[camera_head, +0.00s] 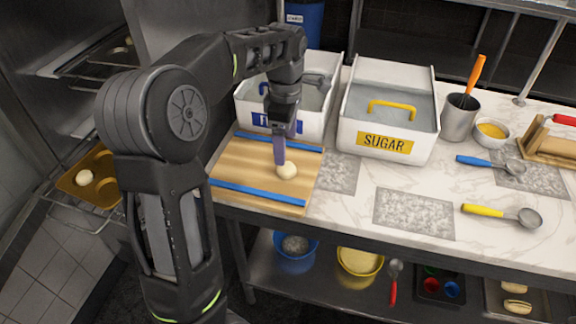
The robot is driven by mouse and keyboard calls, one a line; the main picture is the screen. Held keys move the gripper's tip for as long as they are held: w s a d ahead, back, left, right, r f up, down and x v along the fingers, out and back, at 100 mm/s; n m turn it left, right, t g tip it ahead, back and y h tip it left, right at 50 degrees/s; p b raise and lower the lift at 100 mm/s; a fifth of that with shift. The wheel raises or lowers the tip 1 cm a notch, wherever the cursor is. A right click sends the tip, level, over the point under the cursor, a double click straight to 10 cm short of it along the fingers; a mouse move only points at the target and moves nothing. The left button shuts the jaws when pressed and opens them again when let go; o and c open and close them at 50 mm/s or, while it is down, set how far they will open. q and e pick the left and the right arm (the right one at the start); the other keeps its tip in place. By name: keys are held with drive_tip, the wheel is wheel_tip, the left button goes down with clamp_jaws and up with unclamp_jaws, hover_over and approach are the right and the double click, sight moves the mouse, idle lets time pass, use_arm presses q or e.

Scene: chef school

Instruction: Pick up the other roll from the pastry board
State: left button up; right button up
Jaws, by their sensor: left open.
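One pale, round roll (288,171) lies on the wooden pastry board (240,165), which has blue strips along its far and near edges. My left gripper (281,160) points down over the board, its fingertip right at the roll's left side. The gripper is open; I see it nearly edge-on, so its second finger is hidden. I cannot tell whether the finger touches the roll. My right gripper is not in view.
A flour bin (248,113) stands just behind the board, with a sugar bin (388,146) to its right. A muffin tin (72,182) holding a roll sits on a rack at left. Measuring scoops (484,210) lie on the right of the counter.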

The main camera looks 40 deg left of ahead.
sight(287, 162)
use_arm(q)
drive_tip(key=shift+f, duration=1.3)
wheel_tip(287, 162, down, 5)
drive_tip(key=shift+d+f+p, duration=0.1)
drive_tip(key=shift+p, duration=0.75)
drive_tip(key=shift+c, duration=0.4)
drive_tip(key=c, duration=1.4)
